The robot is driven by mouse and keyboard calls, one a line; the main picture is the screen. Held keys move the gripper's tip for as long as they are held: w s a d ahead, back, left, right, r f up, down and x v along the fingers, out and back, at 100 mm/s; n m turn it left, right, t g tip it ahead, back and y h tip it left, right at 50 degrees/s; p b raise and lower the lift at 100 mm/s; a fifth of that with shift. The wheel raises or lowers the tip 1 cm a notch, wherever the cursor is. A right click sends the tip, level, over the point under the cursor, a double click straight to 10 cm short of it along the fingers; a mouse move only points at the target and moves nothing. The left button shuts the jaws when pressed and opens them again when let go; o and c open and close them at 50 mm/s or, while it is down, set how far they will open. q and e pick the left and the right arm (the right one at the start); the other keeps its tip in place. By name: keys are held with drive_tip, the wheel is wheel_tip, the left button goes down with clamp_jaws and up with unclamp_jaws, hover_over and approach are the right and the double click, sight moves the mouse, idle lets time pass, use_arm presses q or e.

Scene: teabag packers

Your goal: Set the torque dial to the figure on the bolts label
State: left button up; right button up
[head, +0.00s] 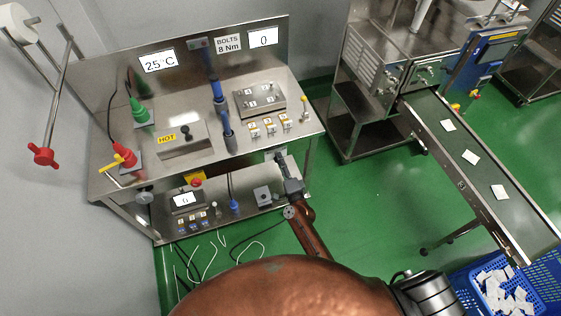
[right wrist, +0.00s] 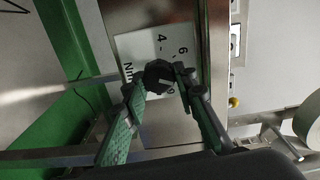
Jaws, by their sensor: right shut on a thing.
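The bolts label (head: 228,44) on the back panel reads "BOLTS 8 Nm". The torque dial is a dark knob (right wrist: 159,77) in the right wrist view, in front of a white scale plate (right wrist: 140,48) marked with 4, 6 and Nm; other figures are partly hidden. A pale line shows on the knob, but I cannot tell which figure it points to. My right gripper (right wrist: 162,88) has its fingers closed on the knob's two sides. In the head view my right gripper (head: 287,168) is at the bench's right front edge and hides the dial. My left gripper is out of view.
The steel bench (head: 108,184) carries a 25°C display (head: 159,61), a display reading 0 (head: 263,37), a hot block (head: 185,141) and blue tools (head: 228,128). A lower shelf holds another display (head: 186,200). A conveyor (head: 455,138) stands to the right, with green floor between.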

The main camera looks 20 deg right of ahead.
idle(0.3)
drive_tip(key=o, duration=1.2)
drive_tip(key=shift+c, duration=0.2)
drive_tip(key=s, duration=1.2)
drive_tip(key=shift+d, duration=0.15)
